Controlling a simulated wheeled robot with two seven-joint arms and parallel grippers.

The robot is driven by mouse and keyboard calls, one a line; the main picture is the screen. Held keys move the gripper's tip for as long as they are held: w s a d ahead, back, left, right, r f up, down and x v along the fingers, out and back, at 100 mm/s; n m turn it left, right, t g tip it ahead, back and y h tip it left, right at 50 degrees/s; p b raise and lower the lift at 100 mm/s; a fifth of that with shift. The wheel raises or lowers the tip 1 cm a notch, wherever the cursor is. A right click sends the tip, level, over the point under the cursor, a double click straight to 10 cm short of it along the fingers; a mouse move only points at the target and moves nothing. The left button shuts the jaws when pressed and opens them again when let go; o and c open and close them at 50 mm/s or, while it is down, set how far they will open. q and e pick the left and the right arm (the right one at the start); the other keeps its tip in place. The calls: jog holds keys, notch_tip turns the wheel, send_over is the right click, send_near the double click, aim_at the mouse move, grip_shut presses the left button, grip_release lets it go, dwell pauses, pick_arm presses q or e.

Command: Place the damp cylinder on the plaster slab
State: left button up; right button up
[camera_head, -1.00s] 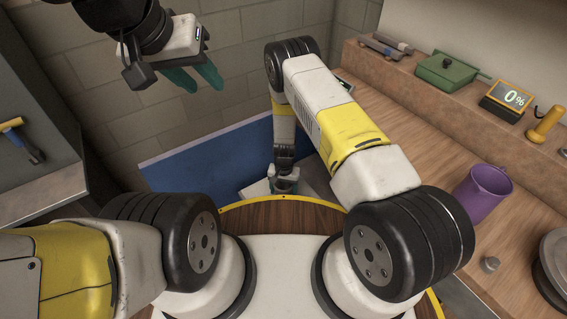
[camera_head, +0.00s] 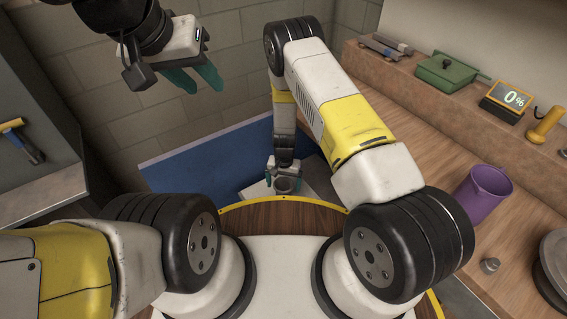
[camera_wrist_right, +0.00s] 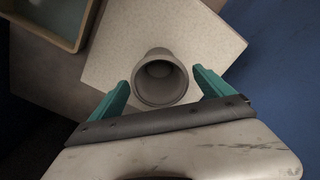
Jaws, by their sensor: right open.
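The grey hollow cylinder (camera_wrist_right: 160,80) stands upright, open end up, on the pale speckled plaster slab (camera_wrist_right: 215,45) in the right wrist view. In the head view, the cylinder (camera_head: 284,186) and part of the slab (camera_head: 318,184) show beyond the round wooden edge. My right gripper (camera_head: 283,175) is open, its teal fingers on either side of the cylinder, with a visible gap on each side in the wrist view. My left gripper (camera_head: 195,78) is raised at the upper left with its teal fingers apart and nothing between them.
A shallow tray with a tan rim (camera_wrist_right: 77,47) lies beside the slab. A blue surface (camera_head: 205,165) is behind and left.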

notch_tip(320, 180, up, 7)
jog(key=shift+r, duration=0.1)
jog(key=d+r+t+y, duration=0.1)
jog(key=d+r, duration=0.1)
jog(key=r, duration=1.3)
jog(key=d+r+t+y, duration=0.1)
jog(key=d+r, duration=0.1)
jog(key=r, duration=1.2)
jog(key=s+d+r+n+t+y, duration=0.1)
jog(key=s+d+r, duration=0.1)
jog(key=s+r, duration=0.35)
jog(key=s+d+r+n+t, duration=0.1)
jog(key=s+d+r, duration=0.2)
jog(key=r, duration=0.5)
jog(key=s+d+r+t, duration=0.1)
jog(key=s+d+r, duration=0.1)
jog(key=s, duration=0.4)
jog(key=s+d+r+t+h, duration=0.1)
jog(key=s+d+r, duration=0.2)
jog(key=s+r, duration=0.2)
jog(key=shift+s+d+n, duration=0.2)
jog(key=shift+s+n, duration=0.2)
jog(key=shift+s, duration=0.65)
